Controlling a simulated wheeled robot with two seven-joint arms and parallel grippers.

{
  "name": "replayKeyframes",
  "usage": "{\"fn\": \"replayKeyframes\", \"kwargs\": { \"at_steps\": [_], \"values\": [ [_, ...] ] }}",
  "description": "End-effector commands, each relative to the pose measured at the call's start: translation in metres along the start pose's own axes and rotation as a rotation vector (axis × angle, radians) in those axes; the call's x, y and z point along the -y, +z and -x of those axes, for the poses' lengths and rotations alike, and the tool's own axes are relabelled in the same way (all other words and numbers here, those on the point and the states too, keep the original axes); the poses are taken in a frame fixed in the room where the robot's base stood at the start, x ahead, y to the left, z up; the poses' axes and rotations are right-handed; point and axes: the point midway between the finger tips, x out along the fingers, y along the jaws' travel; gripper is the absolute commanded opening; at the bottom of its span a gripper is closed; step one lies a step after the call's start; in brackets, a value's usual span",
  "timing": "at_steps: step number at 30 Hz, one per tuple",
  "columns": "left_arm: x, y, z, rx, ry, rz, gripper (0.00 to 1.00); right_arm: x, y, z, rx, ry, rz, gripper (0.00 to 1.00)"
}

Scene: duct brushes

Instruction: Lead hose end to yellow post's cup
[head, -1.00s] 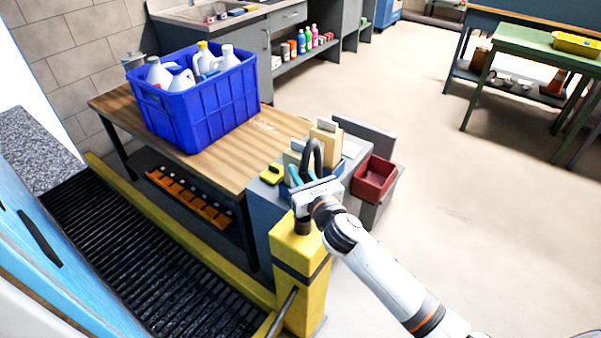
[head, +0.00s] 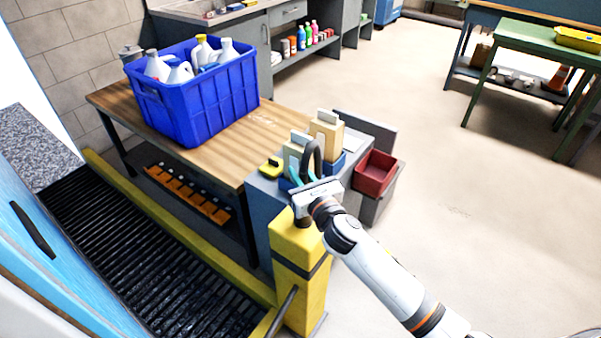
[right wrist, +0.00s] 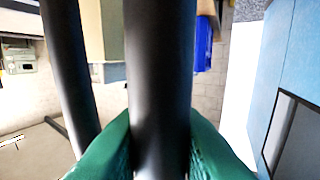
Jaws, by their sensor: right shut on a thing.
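A black hose (head: 317,150) arches up in a tight loop above my right gripper (head: 304,178) in the head view. The gripper's teal fingers are shut on the hose. In the right wrist view the green fingers (right wrist: 160,150) press on both sides of the thick hose (right wrist: 160,70), with another black length (right wrist: 68,70) to its left. The yellow post (head: 300,262) stands just below the gripper. A short dark piece shows at the post's top under the gripper; I cannot tell whether it is the cup or the hose end. My left gripper is out of view.
A wooden bench (head: 225,160) carries a blue crate (head: 205,105) of bottles. A grey cabinet (head: 258,225) beside the post holds brushes and a yellow item (head: 271,168). A red bin (head: 375,172) hangs at right. Black grating (head: 130,260) lies left; open floor lies right.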

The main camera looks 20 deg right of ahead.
Motion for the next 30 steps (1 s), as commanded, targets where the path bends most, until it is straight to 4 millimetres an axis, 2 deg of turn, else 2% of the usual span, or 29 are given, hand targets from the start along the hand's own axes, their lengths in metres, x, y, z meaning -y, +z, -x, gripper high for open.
{"fn": "replayKeyframes", "kwargs": {
  "at_steps": [15,25,26,30],
  "values": [
    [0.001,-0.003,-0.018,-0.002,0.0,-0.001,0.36,0.0,0.022,0.0,-0.001,0.0,0.0,0.0],
    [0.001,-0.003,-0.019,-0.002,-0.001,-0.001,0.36,0.0,0.023,0.0,-0.001,0.0,0.0,0.0],
    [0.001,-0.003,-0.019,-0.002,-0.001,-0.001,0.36,0.0,0.023,0.0,-0.001,0.0,0.0,0.25],
    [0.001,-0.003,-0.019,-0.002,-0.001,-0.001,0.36,0.0,0.024,0.0,-0.001,0.0,0.0,0.46]
  ]
}}
